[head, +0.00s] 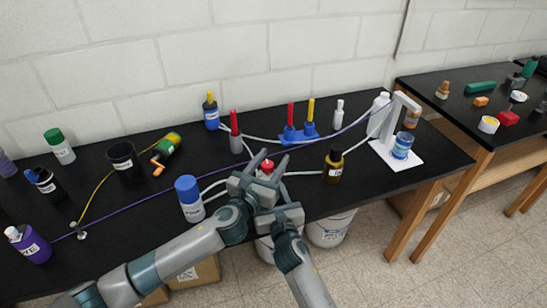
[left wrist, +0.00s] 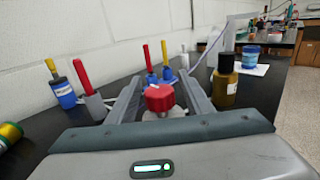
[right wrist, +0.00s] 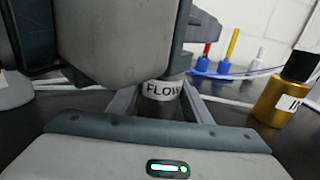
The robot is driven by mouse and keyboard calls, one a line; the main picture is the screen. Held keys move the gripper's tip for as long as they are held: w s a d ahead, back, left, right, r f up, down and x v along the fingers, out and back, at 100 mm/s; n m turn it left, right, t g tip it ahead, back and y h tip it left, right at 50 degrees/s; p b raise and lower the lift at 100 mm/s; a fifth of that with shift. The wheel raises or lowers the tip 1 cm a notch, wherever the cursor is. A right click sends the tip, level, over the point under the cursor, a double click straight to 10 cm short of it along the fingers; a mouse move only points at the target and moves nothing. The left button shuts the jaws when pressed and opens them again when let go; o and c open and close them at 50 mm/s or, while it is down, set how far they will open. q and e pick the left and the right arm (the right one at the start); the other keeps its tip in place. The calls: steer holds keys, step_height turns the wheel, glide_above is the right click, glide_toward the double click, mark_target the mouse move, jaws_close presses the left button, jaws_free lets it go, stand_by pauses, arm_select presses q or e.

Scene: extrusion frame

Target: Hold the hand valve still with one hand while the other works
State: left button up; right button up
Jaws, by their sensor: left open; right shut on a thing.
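The hand valve has a red knob (head: 266,167) on a pale body. The knob also shows in the left wrist view (left wrist: 160,97). My left gripper (head: 265,160) is open, with one finger on each side of the knob; I cannot tell whether either finger touches it. In the right wrist view the valve's body (right wrist: 161,90) has a white label reading FLOW. My right gripper (right wrist: 158,100) is shut on this body, below my left gripper. The left gripper hides the upper part of the valve in that view, and the right fingertips are hidden in the head view.
White tubing (head: 305,173) runs along the black bench by the valve. A brown bottle (head: 333,166) stands to the right and a blue-capped bottle (head: 189,199) to the left. A blue holder (head: 298,134) with red and yellow handles is behind. A purple cord crosses the bench.

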arm_select(q)
steer(key=shift+w+d, duration=0.25)
steer(key=shift+w, duration=0.3)
steer(key=c, duration=1.1)
steer(key=shift+o, duration=0.2)
steer(key=shift+h, duration=0.3)
steer(key=shift+s+d+r+m+g+h, duration=0.1)
steer(key=shift+d+m+g+h, duration=0.05)
steer(key=shift+m+g+h, duration=0.4)
steer(key=shift+d+m+g+h, duration=0.1)
steer(key=shift+m+g+h, duration=0.25)
steer(key=shift+m+h, duration=0.25)
steer(key=shift+s+d+m+g+h, duration=0.2)
steer(key=shift+m+g+h, duration=0.5)
steer(key=shift+h, duration=0.1)
steer(key=shift+s+d+m+g+h, duration=0.2)
steer(key=shift+m+g+h, duration=0.35)
steer(key=shift+g+h, duration=0.2)
